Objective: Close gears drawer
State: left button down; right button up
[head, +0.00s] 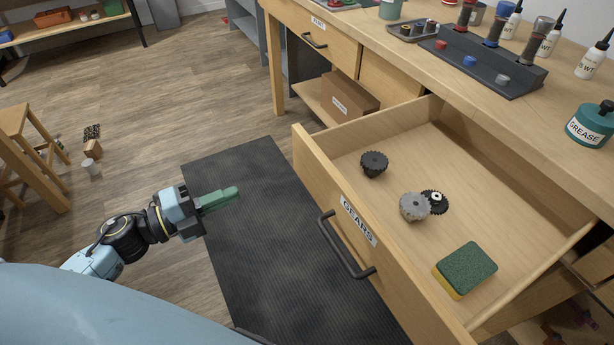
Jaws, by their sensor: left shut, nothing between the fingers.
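The gears drawer (312,166) is pulled far out of the wooden workbench on the right. Its front carries a "GEARS" label (358,220) and a dark bar handle (343,246). Inside lie a black gear (374,164), a grey gear (413,207) touching or close to a smaller black gear (436,201), and a green and yellow sponge (465,269). My left gripper (232,194) is shut and empty, with green fingers pointing right. It is over the dark mat, left of the drawer front and apart from the handle. My right gripper is not in view.
The workbench top (400,60) holds bottles, a dark rack (480,65) and a grease tub (590,124). A closed drawer (318,40) and a cardboard box (348,97) are farther back. A wooden stool (30,150) stands left. The dark mat (250,250) before the drawer is clear.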

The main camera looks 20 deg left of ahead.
pick_arm(q)
jog(key=b, duration=0.1)
send_near(305, 166)
jog(key=shift+m, duration=0.3)
jog(key=x, duration=0.6)
jog(key=shift+w+d, duration=0.25)
jog(key=shift+w, duration=0.05)
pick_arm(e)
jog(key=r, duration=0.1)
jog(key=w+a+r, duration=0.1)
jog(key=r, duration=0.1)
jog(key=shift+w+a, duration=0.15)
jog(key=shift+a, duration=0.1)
pick_arm(q)
jog(key=shift+w, duration=0.1)
